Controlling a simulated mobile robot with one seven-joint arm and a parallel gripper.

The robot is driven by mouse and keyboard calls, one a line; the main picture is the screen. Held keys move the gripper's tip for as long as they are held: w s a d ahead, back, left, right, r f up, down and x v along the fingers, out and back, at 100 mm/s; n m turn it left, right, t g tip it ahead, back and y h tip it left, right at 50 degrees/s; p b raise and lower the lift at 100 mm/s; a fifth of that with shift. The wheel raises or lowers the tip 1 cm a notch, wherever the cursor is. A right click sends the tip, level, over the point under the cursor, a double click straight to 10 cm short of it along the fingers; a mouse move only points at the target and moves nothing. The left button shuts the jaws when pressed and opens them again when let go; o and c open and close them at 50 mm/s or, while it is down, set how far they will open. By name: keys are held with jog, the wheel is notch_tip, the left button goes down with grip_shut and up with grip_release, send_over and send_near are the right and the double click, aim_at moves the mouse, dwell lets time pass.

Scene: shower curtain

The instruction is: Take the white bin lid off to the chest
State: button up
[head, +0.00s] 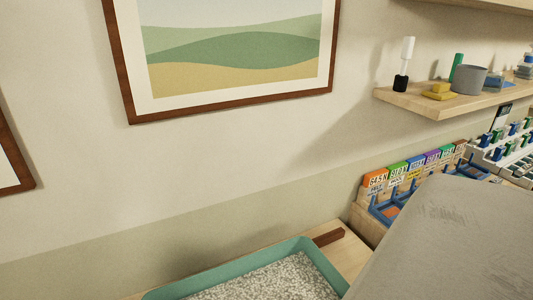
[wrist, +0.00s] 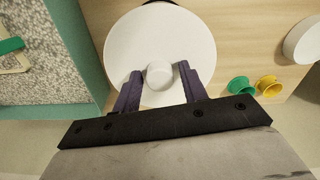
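The white bin lid (wrist: 160,30) shows from above in the wrist view as a round white disc with a small round knob (wrist: 160,75) at its middle. My gripper (wrist: 160,80) has its two dark purple fingers on either side of the knob, with a narrow gap on each side, so it looks open around the knob. The bin body under the lid is hidden. In the head view neither the lid nor my gripper shows; my grey arm fills the lower right. I cannot pick out a chest in either view.
A teal tray (wrist: 82,45) of pale grains lies left of the lid; its teal rim also shows in the head view (head: 308,248). Right of the lid are a green cup (wrist: 239,86), a yellow cup (wrist: 267,86) and a white round thing (wrist: 302,42). A shelf (head: 440,103) overhangs labelled boxes (head: 412,172).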

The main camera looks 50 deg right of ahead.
grip_shut()
jog(key=c, duration=0.9)
grip_release()
jog(key=shift+o, duration=0.2)
jog(key=n, duration=0.5)
grip_shut()
jog(key=n, duration=0.4)
jog(key=shift+n, duration=0.4)
jog(key=shift+d, duration=0.1)
jog(key=n, duration=0.4)
jog(key=shift+n, duration=0.4)
